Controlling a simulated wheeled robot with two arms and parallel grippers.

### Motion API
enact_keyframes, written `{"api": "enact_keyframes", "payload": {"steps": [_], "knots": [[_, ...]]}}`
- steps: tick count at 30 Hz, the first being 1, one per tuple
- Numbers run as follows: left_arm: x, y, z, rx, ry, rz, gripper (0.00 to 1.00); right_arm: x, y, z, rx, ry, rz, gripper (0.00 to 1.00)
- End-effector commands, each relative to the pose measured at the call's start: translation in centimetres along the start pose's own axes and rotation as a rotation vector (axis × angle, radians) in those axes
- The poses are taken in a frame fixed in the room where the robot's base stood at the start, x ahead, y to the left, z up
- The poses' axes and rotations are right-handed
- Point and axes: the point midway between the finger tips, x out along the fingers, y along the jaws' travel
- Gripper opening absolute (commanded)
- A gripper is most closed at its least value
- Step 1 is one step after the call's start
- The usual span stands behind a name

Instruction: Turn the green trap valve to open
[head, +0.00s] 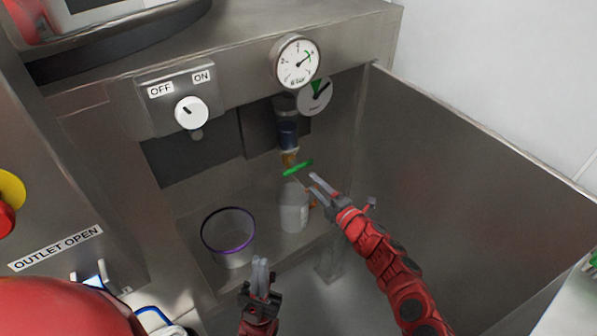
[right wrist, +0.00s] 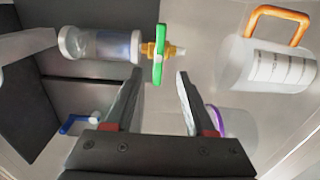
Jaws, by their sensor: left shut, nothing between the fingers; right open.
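The green trap valve handle (head: 298,168) sits on a brass fitting (head: 289,158) below a clear trap bowl (head: 288,132) in the cabinet recess. In the right wrist view the green handle (right wrist: 159,56) lies just beyond my fingertips, across the line of the trap. My right gripper (head: 316,182) is open, close to the handle's right end in the head view; its fingers (right wrist: 158,74) are spread with nothing between them. I cannot tell whether it touches the handle. My left gripper (head: 260,262) is shut and empty, low in front of the recess.
A white jug (head: 293,208) with an orange handle (right wrist: 282,20) stands below the valve. A purple-rimmed bucket (head: 229,250) stands left of it. A gauge (head: 297,62) and an OFF/ON knob (head: 192,113) sit above. An open steel door (head: 480,170) bounds the right side.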

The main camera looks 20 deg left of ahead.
Motion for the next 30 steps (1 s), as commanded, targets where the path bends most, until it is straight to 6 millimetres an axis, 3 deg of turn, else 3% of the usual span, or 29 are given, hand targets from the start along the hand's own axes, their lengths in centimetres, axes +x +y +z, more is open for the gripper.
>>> {"api": "enact_keyframes", "payload": {"steps": [1, 18, 30], "knots": [[-0.9, 0.1, 0.2, 0.000, 0.000, 0.000, 0.00, 0.7, -0.4, -0.2, -0.007, 0.005, 0.001, 0.55], [-6.0, 0.3, 1.0, 0.000, 0.000, 0.000, 0.00, 7.0, -0.6, -0.2, -0.003, 0.006, -0.001, 0.55], [-7.4, 0.4, 1.2, 0.000, 0.000, 0.000, 0.00, 9.2, 0.1, 0.0, 0.000, -0.001, 0.002, 0.55]]}}
